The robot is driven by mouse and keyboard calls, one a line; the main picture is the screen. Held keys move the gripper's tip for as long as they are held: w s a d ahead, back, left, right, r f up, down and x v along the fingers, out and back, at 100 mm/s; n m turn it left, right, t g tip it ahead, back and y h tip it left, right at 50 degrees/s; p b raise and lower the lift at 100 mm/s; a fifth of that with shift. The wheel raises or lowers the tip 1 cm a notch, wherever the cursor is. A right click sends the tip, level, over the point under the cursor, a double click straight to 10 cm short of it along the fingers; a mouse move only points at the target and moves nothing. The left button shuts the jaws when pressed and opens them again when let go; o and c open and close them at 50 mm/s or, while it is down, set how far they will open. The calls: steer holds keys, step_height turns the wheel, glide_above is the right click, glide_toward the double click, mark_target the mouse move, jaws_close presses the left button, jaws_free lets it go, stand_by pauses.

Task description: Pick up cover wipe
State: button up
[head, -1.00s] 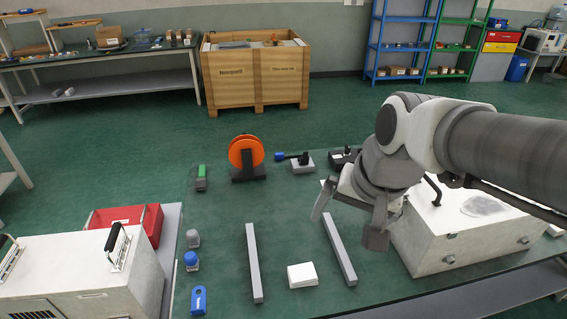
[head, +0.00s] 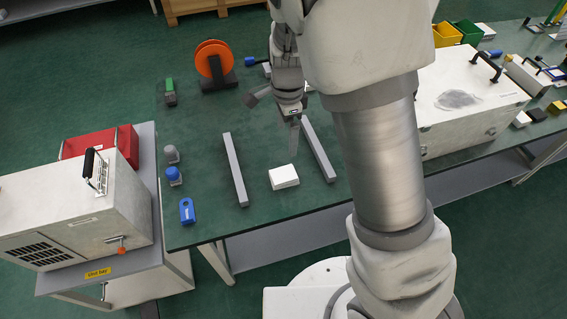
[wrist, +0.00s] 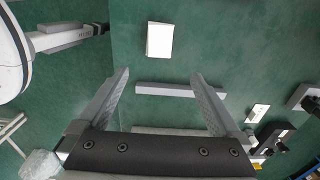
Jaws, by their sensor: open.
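The cover wipe looks like a white folded pad (head: 284,176) lying flat on the green table (head: 215,215), between two grey bars. It also shows at the top of the wrist view (wrist: 159,40). My gripper (head: 273,118) is above the table, behind the pad in the head view. Its two fingers are spread wide and empty, also in the wrist view (wrist: 160,78). The pad lies beyond the fingertips there, apart from them. No part of the pad looks hidden.
A left grey bar (head: 235,170) and a right grey bar (head: 318,150) flank the pad. An orange reel (head: 212,60) stands behind. Grey and blue small parts and a blue tag (head: 187,211) lie left. A large white case (head: 465,105) stands right.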

steer(key=b, duration=0.2)
glide_above(284, 174)
steer(key=f, duration=1)
steer(key=shift+d+f, duration=0.25)
steer(key=shift+d, duration=0.1)
steer(key=shift+s+a+f, duration=0.1)
steer(key=shift+a+f, duration=0.1)
steer(key=shift+f, duration=1.4)
steer(key=shift+a+f, duration=0.2)
steer(key=shift+f, duration=1.35)
steer(key=c, duration=1.4)
steer(key=shift+r, duration=0.5)
steer(key=r, duration=0.2)
steer(key=d+r, duration=0.1)
steer(key=shift+w+r, duration=0.25)
steer(key=shift+r, duration=0.15)
steer(key=w+d+r, duration=0.1)
steer(key=d+r, duration=0.1)
steer(key=d, duration=0.1)
steer(key=w+d+r, duration=0.1)
steer(key=d+r, duration=0.1)
steer(key=d, duration=0.1)
steer(key=w+d+r, duration=0.2)
steer(key=d, duration=0.1)
steer(key=shift+w+d+r+p, duration=0.1)
steer(key=shift+d+r+p, duration=0.05)
steer(key=shift+d+p, duration=0.2)
